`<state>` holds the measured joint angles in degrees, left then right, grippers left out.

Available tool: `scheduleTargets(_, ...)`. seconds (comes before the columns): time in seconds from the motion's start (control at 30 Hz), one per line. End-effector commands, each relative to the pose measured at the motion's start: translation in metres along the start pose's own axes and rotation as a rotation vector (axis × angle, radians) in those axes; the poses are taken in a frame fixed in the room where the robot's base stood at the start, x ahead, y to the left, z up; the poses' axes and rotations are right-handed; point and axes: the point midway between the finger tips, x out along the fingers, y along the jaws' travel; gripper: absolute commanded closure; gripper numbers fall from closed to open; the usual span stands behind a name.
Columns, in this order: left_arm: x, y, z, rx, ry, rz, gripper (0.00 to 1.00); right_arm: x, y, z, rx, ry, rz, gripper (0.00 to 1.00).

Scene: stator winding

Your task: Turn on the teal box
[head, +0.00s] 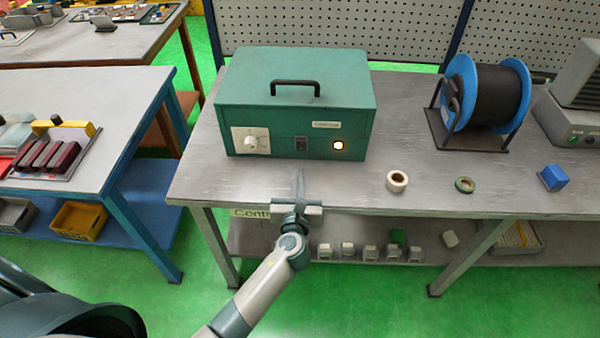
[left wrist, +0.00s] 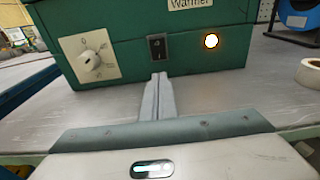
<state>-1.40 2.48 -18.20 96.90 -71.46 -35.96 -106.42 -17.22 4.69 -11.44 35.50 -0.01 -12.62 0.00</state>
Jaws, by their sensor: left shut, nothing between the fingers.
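The teal box (head: 297,103) stands on the grey table, with a black handle on its lid. Its front has a dial on a cream plate (head: 251,141), a black rocker switch (head: 301,143) and a round lamp (head: 338,144) that glows. In the left wrist view the switch (left wrist: 157,47) and the glowing lamp (left wrist: 211,41) show too. My left gripper (head: 299,172) is shut and empty, its fingertips (left wrist: 158,76) pointing at the box front just below the switch. They look apart from the switch. My right gripper is not in view.
Several small items stand on the shelf below. The tabletop between box and reel is clear.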

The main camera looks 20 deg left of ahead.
Motion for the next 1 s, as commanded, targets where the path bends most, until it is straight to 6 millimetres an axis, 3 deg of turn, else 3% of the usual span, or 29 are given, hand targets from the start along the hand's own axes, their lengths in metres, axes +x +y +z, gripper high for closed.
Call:
scheduleTargets(0.2,-0.030,-0.001,-0.011,-0.002,0.002,-0.003,1.00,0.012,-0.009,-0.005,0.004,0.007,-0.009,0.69)
scheduleTargets(0.5,-0.064,-0.001,-0.017,0.000,0.000,-0.002,1.00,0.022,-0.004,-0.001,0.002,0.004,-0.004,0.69)
scheduleTargets(1.0,-0.069,-0.001,-0.017,0.000,0.000,-0.001,1.00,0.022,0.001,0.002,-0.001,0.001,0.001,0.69)
